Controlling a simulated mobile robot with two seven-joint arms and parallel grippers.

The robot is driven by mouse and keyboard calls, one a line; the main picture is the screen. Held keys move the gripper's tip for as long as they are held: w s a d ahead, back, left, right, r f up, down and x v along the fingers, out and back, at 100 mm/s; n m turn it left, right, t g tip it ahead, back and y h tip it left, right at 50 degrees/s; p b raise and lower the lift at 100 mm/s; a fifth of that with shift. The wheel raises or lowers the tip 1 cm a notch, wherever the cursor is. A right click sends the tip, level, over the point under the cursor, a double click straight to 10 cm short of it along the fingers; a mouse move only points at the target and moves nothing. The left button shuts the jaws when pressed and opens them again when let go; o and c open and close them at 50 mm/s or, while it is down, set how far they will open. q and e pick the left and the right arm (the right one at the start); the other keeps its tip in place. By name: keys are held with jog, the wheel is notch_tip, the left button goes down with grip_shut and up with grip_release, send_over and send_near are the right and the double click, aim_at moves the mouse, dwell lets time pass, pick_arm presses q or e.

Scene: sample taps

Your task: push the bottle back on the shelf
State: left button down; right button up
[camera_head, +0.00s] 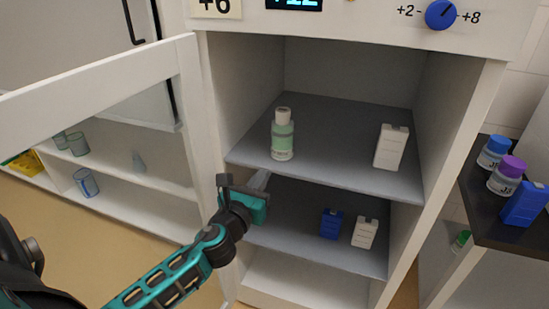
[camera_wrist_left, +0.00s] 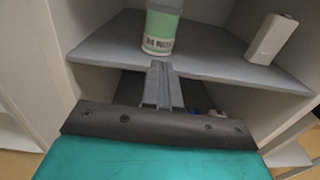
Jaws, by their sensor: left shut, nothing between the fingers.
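The bottle (camera_head: 282,140), green with a white cap, stands upright near the front left edge of the upper shelf (camera_head: 335,172) inside the open cabinet. In the left wrist view the bottle (camera_wrist_left: 161,28) stands just beyond the fingertips, with its top cut off by the frame. My left gripper (camera_head: 262,180) is shut and empty, just in front of and a little below the upper shelf's front edge, below the bottle. In the left wrist view its fingers (camera_wrist_left: 161,72) point toward the bottle's base; I cannot tell whether they touch. My right gripper is out of view.
A white carton (camera_head: 391,147) stands at the right of the upper shelf. The lower shelf holds a blue box (camera_head: 331,223) and a white box (camera_head: 365,232). The open glass door (camera_head: 188,110) is at the left. A dark counter (camera_head: 482,212) with jars is at the right.

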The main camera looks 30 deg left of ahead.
aim_at(279, 152)
pick_arm(q)
jog(key=b+x, duration=0.1)
jog(key=x, duration=0.7)
jog(key=shift+w, duration=0.4)
jog(key=shift+b+x, duration=0.3)
jog(key=shift+x, duration=1.7)
jog(key=shift+s, duration=0.1)
